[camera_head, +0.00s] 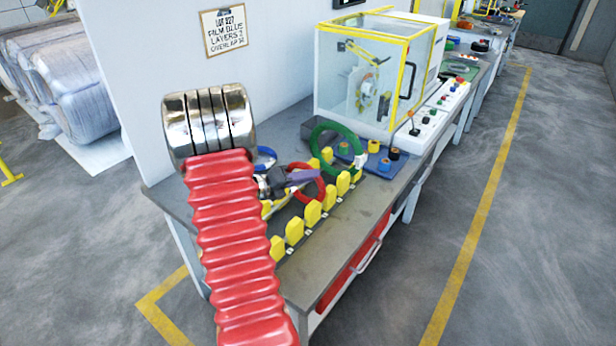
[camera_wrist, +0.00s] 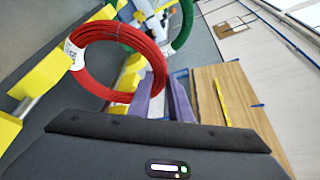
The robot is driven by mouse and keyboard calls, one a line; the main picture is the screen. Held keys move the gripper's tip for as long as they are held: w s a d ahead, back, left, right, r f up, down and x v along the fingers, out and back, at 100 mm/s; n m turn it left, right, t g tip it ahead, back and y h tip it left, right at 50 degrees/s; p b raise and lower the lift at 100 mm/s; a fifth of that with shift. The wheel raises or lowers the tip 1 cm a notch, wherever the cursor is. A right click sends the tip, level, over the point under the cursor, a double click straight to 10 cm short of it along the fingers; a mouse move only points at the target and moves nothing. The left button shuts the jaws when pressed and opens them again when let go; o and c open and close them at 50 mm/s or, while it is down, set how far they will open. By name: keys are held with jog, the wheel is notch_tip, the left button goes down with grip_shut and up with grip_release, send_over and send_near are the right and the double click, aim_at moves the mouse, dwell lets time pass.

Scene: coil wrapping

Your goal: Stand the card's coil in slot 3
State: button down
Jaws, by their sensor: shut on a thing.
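My gripper (camera_head: 297,178), with purple fingers, is shut on the red coil (camera_head: 322,186) above the rack. In the wrist view the red coil (camera_wrist: 84,88) has its near-right rim at the fingers (camera_wrist: 166,100), and a white tag on its left side. Whether its lower edge touches the rack cannot be told. The rack has a row of yellow posts (camera_head: 312,212) along the bench. A green coil (camera_head: 317,140) stands upright farther along it. The card (camera_head: 224,32) on the wall reads a lot number, film blue, layers and overlap. Slot numbers cannot be read.
A blue ring-like thing (camera_head: 268,153) is partly hidden behind my arm. A blue tray (camera_head: 378,164) with small coloured rolls lies beyond the green coil. A yellow-framed clear machine enclosure (camera_head: 375,70) stands behind. The bench's front strip (camera_head: 335,250) is clear.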

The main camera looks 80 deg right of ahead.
jog(key=shift+f, duration=0.3)
jog(key=c, duration=1.5)
grip_release()
jog(key=shift+c, duration=0.2)
jog(key=shift+w, duration=0.1)
jog(key=v, duration=1.3)
jog(key=shift+w+a, duration=0.2)
jog(key=shift+a, duration=0.1)
